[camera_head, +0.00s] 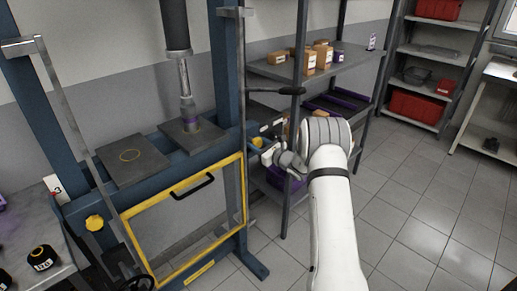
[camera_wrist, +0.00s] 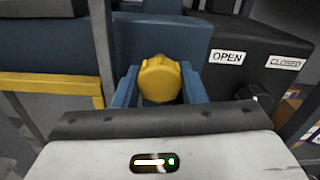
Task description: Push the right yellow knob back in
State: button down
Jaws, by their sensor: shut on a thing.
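The right yellow knob (camera_wrist: 160,80) is in the middle of the wrist view, against the blue press frame (camera_wrist: 205,35). The two blue fingers of my gripper (camera_wrist: 159,88) stand on either side of it and are shut on it. In the head view the same knob (camera_head: 257,142) is a small yellow patch on the right post, partly hidden by my gripper (camera_head: 266,152). How far the knob stands out from the frame I cannot tell. The left yellow knob (camera_head: 95,222) is on the left post.
A black box with "OPEN" (camera_wrist: 227,57) and "CLOSED" labels is right of the knob. A yellow-framed guard (camera_head: 190,215) with a black handle is below and left. A lever (camera_head: 275,91) reaches out above my gripper. A shelf (camera_head: 340,66) with boxes stands behind; the right floor is clear.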

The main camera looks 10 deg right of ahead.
jog(key=c, duration=0.9)
grip_release()
jog(key=shift+d, duration=0.1)
jog(key=shift+s+d, duration=0.1)
jog(key=shift+s, duration=0.05)
jog(key=b+v, duration=0.1)
jog(key=v, duration=0.6)
jog(key=shift+s+b, duration=0.25)
jog(key=shift+b, duration=0.05)
jog(key=shift+d, duration=0.1)
